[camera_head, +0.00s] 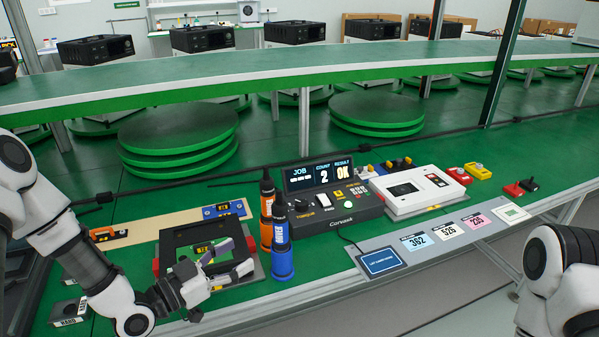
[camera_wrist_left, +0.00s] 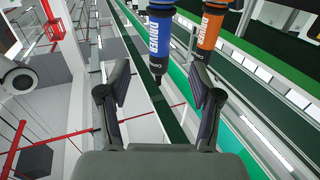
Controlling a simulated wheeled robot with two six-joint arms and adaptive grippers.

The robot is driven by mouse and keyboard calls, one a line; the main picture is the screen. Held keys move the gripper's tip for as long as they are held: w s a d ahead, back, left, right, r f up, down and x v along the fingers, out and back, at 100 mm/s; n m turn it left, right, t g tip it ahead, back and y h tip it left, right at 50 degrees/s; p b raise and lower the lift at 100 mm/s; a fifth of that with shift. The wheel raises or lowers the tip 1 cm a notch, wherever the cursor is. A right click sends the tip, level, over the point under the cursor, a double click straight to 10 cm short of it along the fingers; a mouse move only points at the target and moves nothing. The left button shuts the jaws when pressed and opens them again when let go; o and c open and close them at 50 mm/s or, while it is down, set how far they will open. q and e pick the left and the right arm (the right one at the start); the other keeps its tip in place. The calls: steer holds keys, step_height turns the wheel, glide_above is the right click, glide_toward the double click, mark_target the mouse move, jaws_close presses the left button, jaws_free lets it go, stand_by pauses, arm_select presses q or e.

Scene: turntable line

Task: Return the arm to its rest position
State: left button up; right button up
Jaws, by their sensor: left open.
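My left arm (camera_head: 75,250) comes in from the left over the front of the green bench. My left gripper (camera_head: 232,258) is open, in front of a dark fixture tray (camera_head: 172,235) and left of the blue driver (camera_head: 282,262). In the left wrist view my left gripper (camera_wrist_left: 160,85) shows two spread fingers with nothing between them. The blue driver (camera_wrist_left: 158,35) and the orange driver (camera_wrist_left: 208,28) are beyond the fingertips there, apart from them. My right arm (camera_head: 560,280) shows at the lower right; its gripper is out of view.
The orange driver (camera_head: 267,215) stands beside the blue one. A black controller (camera_head: 335,200) with a display reading 2 and OK is behind them. A white device (camera_head: 415,190) stands to its right. A label strip (camera_head: 395,258) runs along the bench front. A raised green shelf (camera_head: 270,72) crosses behind.

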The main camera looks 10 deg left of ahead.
arm_select(q)
steer(key=s+d+f+g+y+p, duration=0.1)
steer(key=s+d+f+g+y, duration=0.15)
steer(key=s+f, duration=0.35)
steer(key=s+d+f+n+g+y+p, duration=0.1)
steer(key=s+d+f+g, duration=0.2)
steer(key=f, duration=0.5)
steer(key=s+d+f+g+y+p, duration=0.1)
steer(key=s+f+g+y, duration=0.1)
steer(key=s+f+g, duration=0.4)
steer(key=s+a+f+n+g+y, duration=0.3)
steer(key=s+a+f+n+y, duration=0.2)
steer(key=s, duration=0.5)
steer(key=shift+s+a+n, duration=0.2)
steer(key=shift+a+n, duration=0.5)
steer(key=shift+a, duration=0.35)
steer(key=shift+g, duration=0.25)
